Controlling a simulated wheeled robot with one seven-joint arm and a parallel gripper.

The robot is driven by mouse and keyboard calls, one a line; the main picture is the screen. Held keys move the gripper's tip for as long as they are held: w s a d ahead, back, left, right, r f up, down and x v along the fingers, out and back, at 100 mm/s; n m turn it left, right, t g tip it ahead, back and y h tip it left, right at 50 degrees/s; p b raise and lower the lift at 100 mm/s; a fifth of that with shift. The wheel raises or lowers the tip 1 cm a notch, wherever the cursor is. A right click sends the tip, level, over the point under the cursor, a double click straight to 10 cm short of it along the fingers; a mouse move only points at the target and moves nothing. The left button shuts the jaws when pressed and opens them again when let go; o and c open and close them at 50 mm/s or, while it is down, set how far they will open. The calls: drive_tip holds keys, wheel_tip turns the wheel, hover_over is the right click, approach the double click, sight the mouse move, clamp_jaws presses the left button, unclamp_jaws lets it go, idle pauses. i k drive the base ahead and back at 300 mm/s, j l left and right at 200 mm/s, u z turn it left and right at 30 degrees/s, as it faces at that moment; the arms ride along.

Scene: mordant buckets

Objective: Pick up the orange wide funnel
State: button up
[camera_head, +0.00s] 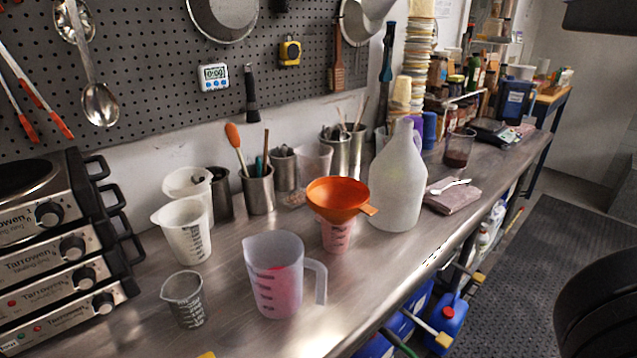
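The orange wide funnel (338,197) is in the camera_head view, near the middle of the metal workbench (235,318). Its bowl faces up, and a tab sticks out from its rim to the right. It sits over a small clear cup (338,238) with pinkish contents and markings. The cup hides the lower part of the funnel or blurs it. My gripper is not in view.
A white jug (398,185) stands close behind the funnel's right side. A handled measuring jug (276,278) with pink contents stands in front-left. Beakers (186,232) and utensil pots (258,190) stand left and behind. A folded cloth (453,197) lies right.

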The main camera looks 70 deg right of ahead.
sight(337, 200)
drive_tip(key=k+l+z, duration=0.1)
drive_tip(key=l+z, duration=0.5)
drive_tip(key=z, duration=0.2)
drive_tip(key=k, duration=0.05)
